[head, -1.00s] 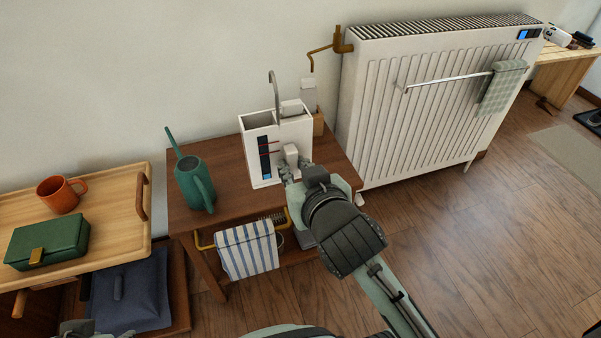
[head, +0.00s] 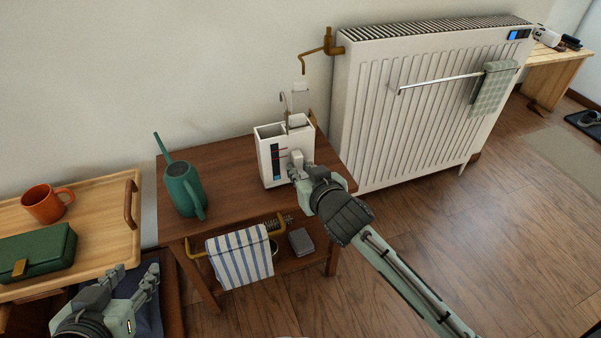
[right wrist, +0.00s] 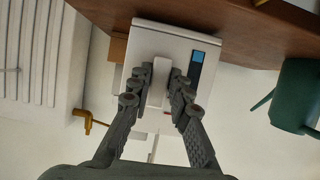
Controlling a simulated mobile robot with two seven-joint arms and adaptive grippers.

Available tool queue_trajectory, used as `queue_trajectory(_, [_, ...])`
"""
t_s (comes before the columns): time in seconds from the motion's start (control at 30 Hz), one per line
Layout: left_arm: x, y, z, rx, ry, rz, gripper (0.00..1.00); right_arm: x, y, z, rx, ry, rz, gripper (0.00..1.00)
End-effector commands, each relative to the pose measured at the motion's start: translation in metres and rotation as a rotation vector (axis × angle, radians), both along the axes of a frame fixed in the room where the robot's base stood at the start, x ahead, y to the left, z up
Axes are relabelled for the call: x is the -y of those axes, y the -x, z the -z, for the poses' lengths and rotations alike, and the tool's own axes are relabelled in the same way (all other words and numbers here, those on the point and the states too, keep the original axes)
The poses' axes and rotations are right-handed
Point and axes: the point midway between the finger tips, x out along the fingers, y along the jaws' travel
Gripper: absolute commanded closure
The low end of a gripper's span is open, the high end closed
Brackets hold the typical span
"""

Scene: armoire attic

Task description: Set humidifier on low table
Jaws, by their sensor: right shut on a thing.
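The white humidifier (head: 271,158) is a box with an open top, a dark and blue level strip and a front handle. It stands upright at the low wooden table (head: 232,158), near its right end; I cannot tell whether its base touches the top. My right gripper (head: 300,172) is shut on the humidifier's handle. In the right wrist view the fingers (right wrist: 158,85) close on both sides of the white handle, with the humidifier body (right wrist: 180,48) behind. My left gripper (head: 128,287) is open and empty at the lower left, above a dark blue cloth item.
A green watering can (head: 184,190) stands on the table's left part. A striped cloth (head: 240,257) hangs below the tabletop. A white radiator (head: 425,110) is close on the right. A wooden tray (head: 100,215) with an orange mug (head: 45,203) and green box (head: 38,250) is left.

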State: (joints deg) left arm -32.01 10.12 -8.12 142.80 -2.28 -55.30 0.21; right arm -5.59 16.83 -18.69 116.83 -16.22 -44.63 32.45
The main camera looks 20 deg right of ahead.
Motion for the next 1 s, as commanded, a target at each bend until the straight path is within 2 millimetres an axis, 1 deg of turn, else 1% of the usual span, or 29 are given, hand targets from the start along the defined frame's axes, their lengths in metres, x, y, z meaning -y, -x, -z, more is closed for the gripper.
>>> queue_trajectory(0.13, [0.0046, -0.0036, -0.0052, 0.03, 0.011, 0.009, 0.6, -0.0006, -0.0008, 0.0012, 0.008, -0.001, -0.002, 1.0])
queue_trajectory(0.47, [0.0057, -0.0047, -0.0063, 0.037, 0.014, 0.01, 0.6, -0.0005, -0.0006, 0.0035, 0.007, -0.002, -0.001, 1.0])
queue_trajectory(0.5, [0.0063, -0.0051, -0.007, 0.042, 0.016, 0.012, 0.6, -0.0002, 0.0003, 0.0071, 0.0, 0.0, 0.0, 0.8])
queue_trajectory(0.67, [0.0063, -0.0051, -0.007, 0.041, 0.016, 0.012, 0.6, -0.0002, 0.0003, 0.0067, 0.0, 0.0, -0.001, 0.61])
queue_trajectory(0.9, [0.0063, -0.0051, -0.0068, 0.04, 0.015, 0.011, 0.6, -0.0003, 0.0003, 0.0064, 0.001, 0.0, -0.001, 0.61])
queue_trajectory(1.0, [0.006, -0.0046, -0.007, 0.036, 0.014, 0.01, 0.6, -0.0003, 0.0, 0.0034, 0.002, 0.0, -0.001, 0.61])
